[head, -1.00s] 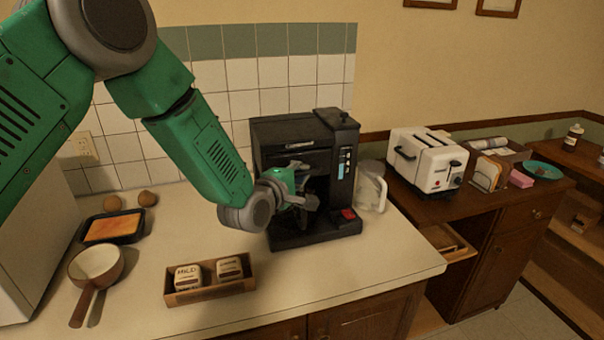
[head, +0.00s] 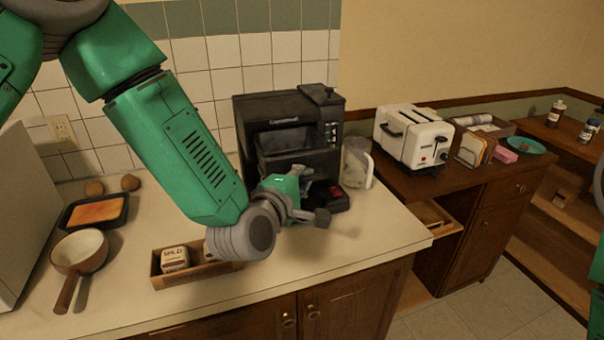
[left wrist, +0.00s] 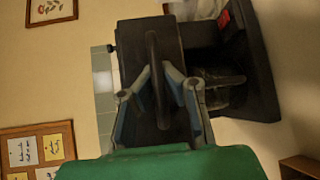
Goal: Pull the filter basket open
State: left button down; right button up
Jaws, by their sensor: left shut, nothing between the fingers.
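The black coffee maker (head: 325,112) stands on the counter against the tiled wall. Its filter basket (head: 300,163) sticks out of the front, with the open top showing as a dark hollow. My left gripper (head: 318,216) is in front of and below the basket, shut and empty. In the left wrist view, the left gripper's fingers (left wrist: 157,72) converge in front of the dark coffee maker (left wrist: 250,65), near a dark curved bar. Whether they touch it cannot be told. My right gripper is out of view; only a bit of its arm shows at the right edge.
A glass jug (head: 357,163) stands right of the coffee maker. A box of tins (head: 205,272) lies under my left forearm. A pan (head: 80,252) and a baking dish (head: 95,212) are at the left. A toaster (head: 413,135) is on the lower cabinet. The counter's front right is clear.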

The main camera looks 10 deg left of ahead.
pick_arm(q)
jog(key=shift+s+d, duration=0.1)
jog(key=c, duration=1.6)
grip_release()
jog(key=shift+s, duration=0.1)
jog(key=shift+d, duration=0.1)
jog(key=shift+s, duration=0.15)
jog(key=shift+v, duration=5.85)
